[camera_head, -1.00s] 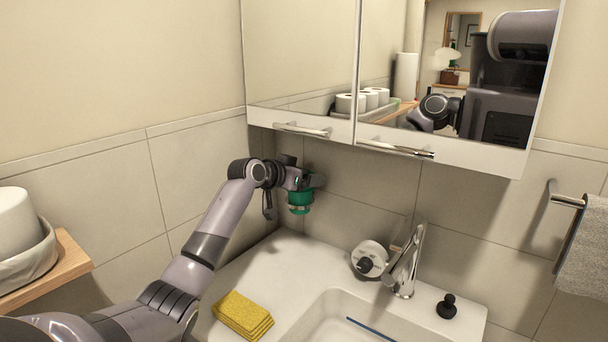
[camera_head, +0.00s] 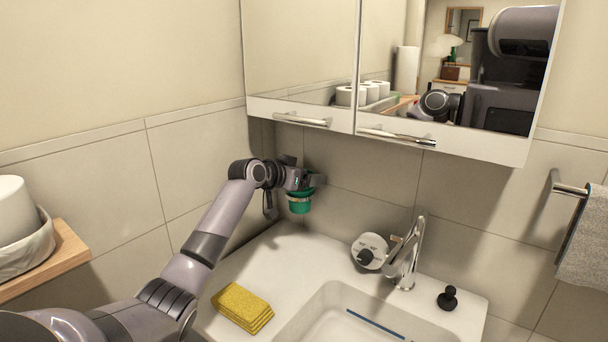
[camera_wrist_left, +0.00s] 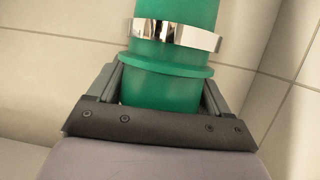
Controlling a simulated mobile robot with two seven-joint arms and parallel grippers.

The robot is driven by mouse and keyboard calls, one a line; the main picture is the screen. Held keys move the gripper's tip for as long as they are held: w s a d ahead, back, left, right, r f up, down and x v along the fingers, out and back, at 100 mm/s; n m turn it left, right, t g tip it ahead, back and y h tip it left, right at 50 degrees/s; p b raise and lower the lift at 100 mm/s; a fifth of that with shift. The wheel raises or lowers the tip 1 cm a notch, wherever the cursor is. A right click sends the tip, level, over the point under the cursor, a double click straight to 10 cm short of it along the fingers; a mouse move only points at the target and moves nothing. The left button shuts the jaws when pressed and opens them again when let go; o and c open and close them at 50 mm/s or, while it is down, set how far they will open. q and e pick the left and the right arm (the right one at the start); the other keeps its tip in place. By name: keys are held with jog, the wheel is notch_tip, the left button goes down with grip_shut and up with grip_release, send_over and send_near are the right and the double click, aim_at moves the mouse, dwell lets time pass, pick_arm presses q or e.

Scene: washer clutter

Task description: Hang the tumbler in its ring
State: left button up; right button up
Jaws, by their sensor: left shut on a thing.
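The green tumbler (camera_head: 299,208) is near the back-left wall corner, above the counter and below the mirror cabinet. My left gripper (camera_head: 303,186) is shut on it. In the left wrist view the tumbler (camera_wrist_left: 160,92) sits between the two fingers (camera_wrist_left: 163,78), and its raised collar is just beyond them. A shiny metal ring (camera_wrist_left: 175,34) goes around the tumbler past the collar, with a narrow green gap between ring and collar. The ring's wall mount is hidden, and the ring is too small to make out clearly in the head view. My right gripper is not in view.
A yellow sponge stack (camera_head: 242,307) lies on the counter (camera_head: 270,262). A round white object (camera_head: 370,250) stands beside the chrome faucet (camera_head: 406,262); a black stopper (camera_head: 448,298) is to its right. The cabinet (camera_head: 300,112) hangs close above the gripper.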

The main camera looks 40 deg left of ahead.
pick_arm(q)
jog(key=shift+f, duration=0.1)
dwell(0.3)
jog(key=shift+f, duration=0.35)
jog(key=o, duration=1.1)
jog(key=shift+r, duration=0.15)
jog(key=shift+r+p, duration=2.15)
jog(key=shift+r, duration=0.15)
jog(key=shift+r+p, duration=0.75)
jog(key=shift+r, duration=0.4)
